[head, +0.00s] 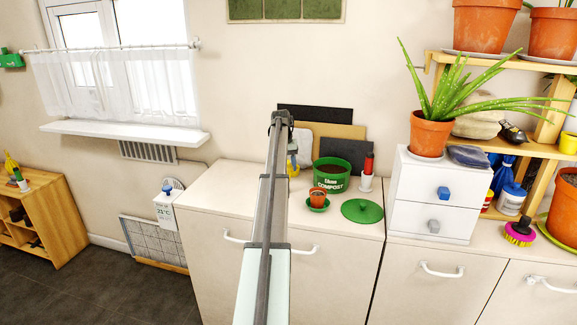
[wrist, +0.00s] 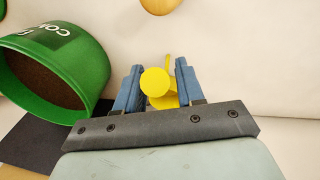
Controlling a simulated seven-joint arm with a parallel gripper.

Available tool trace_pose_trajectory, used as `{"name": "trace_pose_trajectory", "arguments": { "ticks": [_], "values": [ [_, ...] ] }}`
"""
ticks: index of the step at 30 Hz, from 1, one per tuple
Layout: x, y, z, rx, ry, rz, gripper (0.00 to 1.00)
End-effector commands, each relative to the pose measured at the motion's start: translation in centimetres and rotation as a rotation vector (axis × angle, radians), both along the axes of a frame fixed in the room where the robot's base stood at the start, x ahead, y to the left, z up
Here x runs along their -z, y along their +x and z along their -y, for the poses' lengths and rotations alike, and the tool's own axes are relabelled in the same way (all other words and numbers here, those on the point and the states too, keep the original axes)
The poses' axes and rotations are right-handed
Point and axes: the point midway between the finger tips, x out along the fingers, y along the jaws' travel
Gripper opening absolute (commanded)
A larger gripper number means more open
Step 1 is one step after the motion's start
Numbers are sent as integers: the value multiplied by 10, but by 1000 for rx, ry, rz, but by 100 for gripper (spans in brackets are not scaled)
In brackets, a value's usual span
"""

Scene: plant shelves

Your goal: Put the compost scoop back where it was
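The yellow compost scoop (wrist: 155,82) is between my gripper's two blue fingers in the wrist view, its round end facing the camera. A little yellow of it shows below the fingers in the head view (head: 293,170). My gripper (wrist: 160,85) has its fingers apart with the scoop between them; whether both press on it is unclear. The green compost bin (head: 332,174), filled with dark soil, stands on the cabinet right of my gripper. In the wrist view the bin (wrist: 88,65) is at the left. My arm hides part of the cabinet top.
A small potted cup on a green saucer (head: 318,205) and a round green lid (head: 362,211) lie in front of the bin. A white holder with a red-handled tool (head: 367,176) is to its right. Boards (head: 318,113) lean on the wall behind. The cabinet top's left part is clear.

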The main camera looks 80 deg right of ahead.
Motion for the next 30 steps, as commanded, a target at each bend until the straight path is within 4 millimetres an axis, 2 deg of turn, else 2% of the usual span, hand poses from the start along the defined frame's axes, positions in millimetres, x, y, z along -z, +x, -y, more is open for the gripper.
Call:
{"name": "trace_pose_trajectory", "arguments": {
  "ticks": [1, 5, 12, 16, 20, 30],
  "values": [
    [0, 0, 0, 0, 0, 0, 43],
    [0, 0, 0, 0, 0, 0, 53],
    [-1, 0, 0, 0, 0, 0, 53],
    [-9, 1, 0, 0, 0, 0, 53],
    [-28, 4, -1, 0, -2, 0, 53],
    [-89, 12, -4, 0, -1, 0, 53]
  ]
}}
